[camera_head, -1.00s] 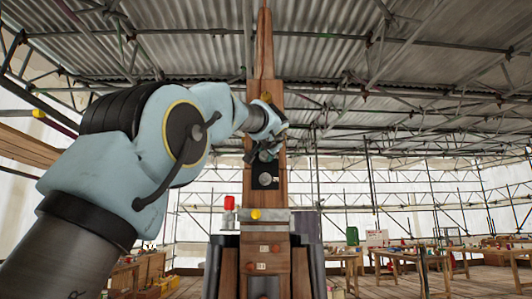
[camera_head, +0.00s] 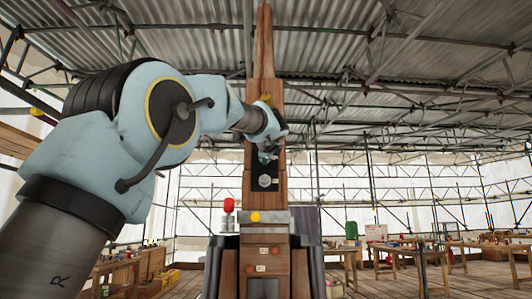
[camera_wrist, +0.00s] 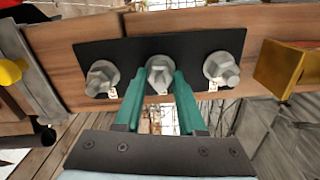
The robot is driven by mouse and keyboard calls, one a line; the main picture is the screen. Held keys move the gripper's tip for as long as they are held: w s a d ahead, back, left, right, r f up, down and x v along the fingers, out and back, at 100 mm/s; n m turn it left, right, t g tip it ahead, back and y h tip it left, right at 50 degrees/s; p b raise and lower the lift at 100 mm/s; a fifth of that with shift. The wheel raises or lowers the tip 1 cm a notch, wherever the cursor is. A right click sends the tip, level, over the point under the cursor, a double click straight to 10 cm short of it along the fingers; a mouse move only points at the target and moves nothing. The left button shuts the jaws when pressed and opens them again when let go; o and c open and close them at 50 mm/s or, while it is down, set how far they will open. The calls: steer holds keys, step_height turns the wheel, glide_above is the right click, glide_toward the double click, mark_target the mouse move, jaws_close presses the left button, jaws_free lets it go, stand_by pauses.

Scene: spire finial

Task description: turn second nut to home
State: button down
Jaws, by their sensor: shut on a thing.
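A black plate (camera_wrist: 195,48) on the wooden spire (camera_head: 259,95) carries three grey hex nuts in a row in the wrist view. The middle nut (camera_wrist: 159,73) sits between the two green fingers of my gripper (camera_wrist: 159,84), which is shut on it. The left nut (camera_wrist: 101,77) and the right nut (camera_wrist: 222,69) are free, each with a small pale tag beside it. In the head view, my gripper's wrist covers the upper part of the plate, and one nut (camera_head: 264,181) shows below it.
A brass-coloured block (camera_wrist: 286,72) stands out from the spire at the right in the wrist view. A yellow knob (camera_wrist: 10,72) is at the left. A red-topped item (camera_head: 229,205) stands beside the spire. Work tables (camera_head: 405,252) are farther back.

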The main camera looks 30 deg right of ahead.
steer(key=m+p, duration=0.4)
steer(key=m, duration=0.7)
steer(key=shift+f, duration=0.15)
steer(key=shift+m, duration=0.3)
steer(key=c, duration=0.5)
jaws_free()
steer(key=b+v, duration=0.3)
steer(key=v, duration=0.7)
steer(key=shift+s+a+b, duration=0.2)
steer(key=shift+s+b, duration=0.15)
